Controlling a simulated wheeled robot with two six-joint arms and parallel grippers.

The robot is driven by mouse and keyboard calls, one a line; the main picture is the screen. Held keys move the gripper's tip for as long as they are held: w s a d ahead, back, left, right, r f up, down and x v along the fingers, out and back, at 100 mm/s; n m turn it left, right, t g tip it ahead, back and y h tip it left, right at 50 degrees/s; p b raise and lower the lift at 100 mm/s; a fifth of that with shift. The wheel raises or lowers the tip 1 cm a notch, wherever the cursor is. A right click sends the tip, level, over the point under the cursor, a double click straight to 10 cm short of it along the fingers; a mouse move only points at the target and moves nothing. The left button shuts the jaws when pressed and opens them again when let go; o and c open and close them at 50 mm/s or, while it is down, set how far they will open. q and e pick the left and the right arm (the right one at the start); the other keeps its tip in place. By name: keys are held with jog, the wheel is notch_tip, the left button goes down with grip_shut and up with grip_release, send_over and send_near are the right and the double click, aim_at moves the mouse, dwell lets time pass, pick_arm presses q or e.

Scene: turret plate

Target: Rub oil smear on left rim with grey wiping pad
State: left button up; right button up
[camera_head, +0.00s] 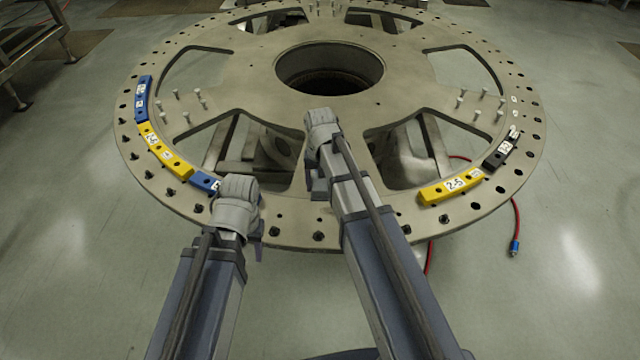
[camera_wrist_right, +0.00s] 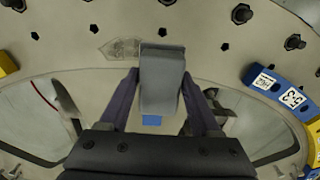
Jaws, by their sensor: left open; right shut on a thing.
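The grey wiping pad (camera_wrist_right: 162,88) is held between the fingers of my right gripper (camera_wrist_right: 160,100) in the right wrist view. A faint outlined smear (camera_wrist_right: 122,48) lies on the plate's rim (camera_wrist_right: 205,28), just up and left of the pad in that view. I cannot tell whether the pad touches the rim. In the head view my right gripper (camera_head: 320,140) is over the plate's near side, with its fingers and the pad mostly hidden. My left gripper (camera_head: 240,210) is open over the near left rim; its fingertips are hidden. I cannot make out the smear in the head view.
Blue segments (camera_head: 143,88) and yellow ones (camera_head: 160,148) lie along the left rim; another blue segment (camera_head: 204,181) is beside my left gripper. A yellow segment (camera_head: 448,190) and a black one (camera_head: 500,150) lie on the right rim. Dark bolts stand in rim holes.

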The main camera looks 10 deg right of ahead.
dwell(0.4)
jog(key=shift+f+b, duration=0.65)
jog(key=shift+f, duration=0.1)
